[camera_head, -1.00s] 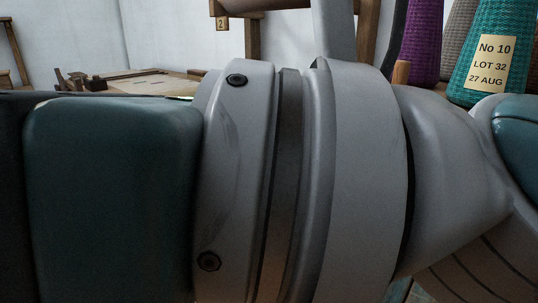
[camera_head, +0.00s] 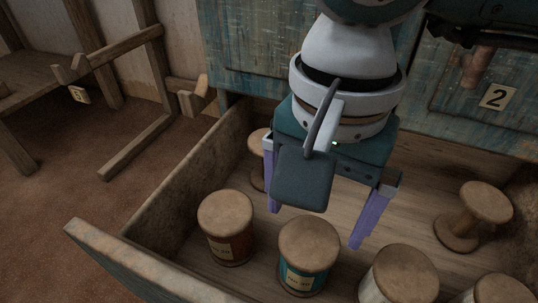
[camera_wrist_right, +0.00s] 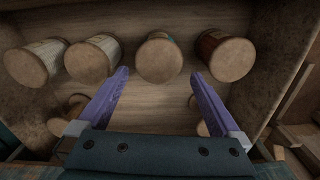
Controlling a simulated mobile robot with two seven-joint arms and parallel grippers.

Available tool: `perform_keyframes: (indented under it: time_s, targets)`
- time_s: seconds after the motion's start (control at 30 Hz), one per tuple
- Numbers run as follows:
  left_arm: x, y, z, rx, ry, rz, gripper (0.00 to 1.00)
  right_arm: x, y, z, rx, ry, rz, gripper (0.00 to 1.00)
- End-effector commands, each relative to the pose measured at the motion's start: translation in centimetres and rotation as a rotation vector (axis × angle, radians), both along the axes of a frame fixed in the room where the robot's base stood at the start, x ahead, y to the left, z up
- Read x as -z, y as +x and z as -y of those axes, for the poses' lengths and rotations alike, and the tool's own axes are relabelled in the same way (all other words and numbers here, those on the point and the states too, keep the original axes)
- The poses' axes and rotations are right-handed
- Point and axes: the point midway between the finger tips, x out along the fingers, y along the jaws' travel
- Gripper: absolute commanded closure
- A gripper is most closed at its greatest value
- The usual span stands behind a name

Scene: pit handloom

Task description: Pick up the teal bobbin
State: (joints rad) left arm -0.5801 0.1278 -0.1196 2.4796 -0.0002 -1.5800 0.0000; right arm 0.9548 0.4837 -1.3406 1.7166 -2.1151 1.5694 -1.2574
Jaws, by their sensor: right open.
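The teal bobbin (camera_head: 308,255) stands upright in an open wooden drawer, with a round wooden top, teal thread and a paper label. In the right wrist view the teal bobbin (camera_wrist_right: 158,60) shows ahead between the fingertips, mostly its wooden end. My right gripper (camera_head: 314,227) points down into the drawer, its two purple fingers open and empty, just behind the teal bobbin in the head view. It also shows in the right wrist view (camera_wrist_right: 160,74), with a gap between the fingers. I see no contact with the bobbin. My left gripper is not in view.
A red-brown bobbin (camera_head: 226,228) stands left of the teal one, and pale bobbins (camera_head: 398,275) stand to its right. A bare spool (camera_head: 473,215) stands at the right rear. The drawer's front wall (camera_head: 115,258) is near. A blue cabinet front carries a number 2 plate (camera_head: 498,97).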

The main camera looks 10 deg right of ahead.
Motion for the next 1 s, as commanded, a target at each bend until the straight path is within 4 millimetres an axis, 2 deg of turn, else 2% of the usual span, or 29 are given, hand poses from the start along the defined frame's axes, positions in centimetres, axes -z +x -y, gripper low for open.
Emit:
perform_keyframes:
  time_s: [0.23,0.47,0.7,1.0]
  targets:
    - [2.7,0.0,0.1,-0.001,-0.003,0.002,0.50,3.9,-0.1,0.1,0.001,-0.004,-0.003,0.00]
    - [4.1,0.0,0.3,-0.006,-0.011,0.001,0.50,5.7,-0.1,0.0,0.001,-0.002,-0.001,0.00]
    - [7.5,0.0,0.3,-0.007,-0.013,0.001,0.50,9.4,-0.2,-0.3,0.001,-0.001,-0.002,0.00]
    - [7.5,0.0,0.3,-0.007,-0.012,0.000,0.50,9.6,-0.1,-0.3,0.001,-0.001,-0.001,0.01]
